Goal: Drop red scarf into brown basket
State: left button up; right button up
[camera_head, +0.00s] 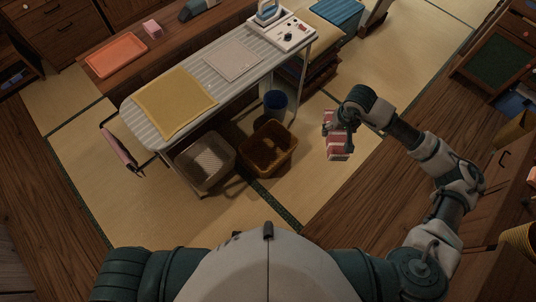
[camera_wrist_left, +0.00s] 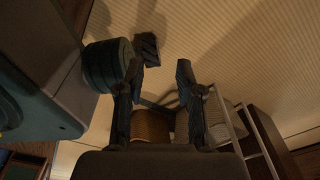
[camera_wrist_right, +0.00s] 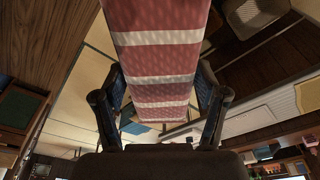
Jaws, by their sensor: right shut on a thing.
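The red scarf (camera_head: 338,148), with pale stripes, is folded and hangs from my right gripper (camera_head: 340,122), to the right of the brown basket (camera_head: 290,160) and above the floor. In the right wrist view the scarf (camera_wrist_right: 160,60) stretches away between the two fingers of my right gripper (camera_wrist_right: 160,88), which is shut on it. The brown basket stands open on the tatami by the ironing table. My left gripper (camera_wrist_left: 158,68) shows in the left wrist view, its fingers apart with nothing between the tips. It is hidden in the head view.
A pale basket (camera_head: 183,166) stands just left of the brown one, and a blue bin (camera_head: 275,104) behind it. The ironing table (camera_head: 207,92) holds a yellow cloth (camera_head: 172,103) and an iron (camera_head: 268,14). Wooden cabinets line the right side. Tatami in front of the baskets is clear.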

aim_at(273, 152)
jog(key=i+l, duration=0.1)
jog(key=l, duration=0.15)
jog(key=i+l, duration=0.1)
jog(key=l, duration=0.15)
jog(key=l+u, duration=0.15)
jog(key=u, duration=0.2)
jog(key=i+l+u, duration=0.1)
jog(key=u, duration=0.25)
jog(key=l+u, duration=0.3)
